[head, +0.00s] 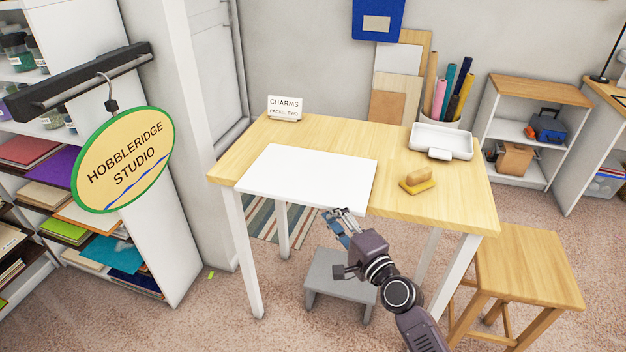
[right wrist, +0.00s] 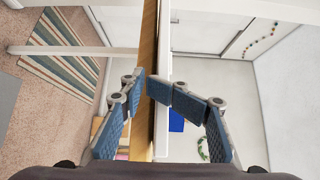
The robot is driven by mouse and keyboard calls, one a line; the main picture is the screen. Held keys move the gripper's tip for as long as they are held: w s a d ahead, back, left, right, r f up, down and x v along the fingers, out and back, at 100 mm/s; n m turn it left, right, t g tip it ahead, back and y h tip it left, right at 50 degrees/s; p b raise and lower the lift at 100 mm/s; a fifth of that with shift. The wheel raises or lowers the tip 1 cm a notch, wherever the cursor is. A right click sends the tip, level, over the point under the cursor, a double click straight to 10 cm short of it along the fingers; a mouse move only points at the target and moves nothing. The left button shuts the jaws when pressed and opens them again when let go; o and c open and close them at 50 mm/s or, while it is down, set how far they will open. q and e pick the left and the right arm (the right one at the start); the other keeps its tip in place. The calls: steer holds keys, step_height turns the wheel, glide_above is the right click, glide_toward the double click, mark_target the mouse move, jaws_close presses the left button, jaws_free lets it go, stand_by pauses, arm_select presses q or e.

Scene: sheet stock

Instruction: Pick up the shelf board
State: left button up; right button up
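The shelf board, which I take to be the white flat panel (head: 305,177), lies on the wooden table (head: 450,205). It reaches the table's front edge. My right gripper (head: 341,212) is at the board's front edge, right of its middle. In the right wrist view its blue-padded fingers (right wrist: 147,88) come in from both sides, with their tips close together. The board's white edge (right wrist: 163,40) runs upright beside the wood of the tabletop (right wrist: 148,40), partly behind a finger. I cannot tell whether the tips touch the board. My left gripper is out of view.
A CHARMS sign (head: 285,107) stands at the table's back left. A white tray (head: 441,141) and a yellow block with a wooden handle (head: 417,181) lie right of the board. A grey step (head: 335,282) stands below, a wooden stool (head: 530,265) to the right.

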mark_target(321, 202)
steer(key=x, duration=0.5)
steer(key=shift+s+a+f, duration=0.1)
steer(key=shift+f, duration=0.05)
steer(key=shift+c, duration=0.7)
jaws_close()
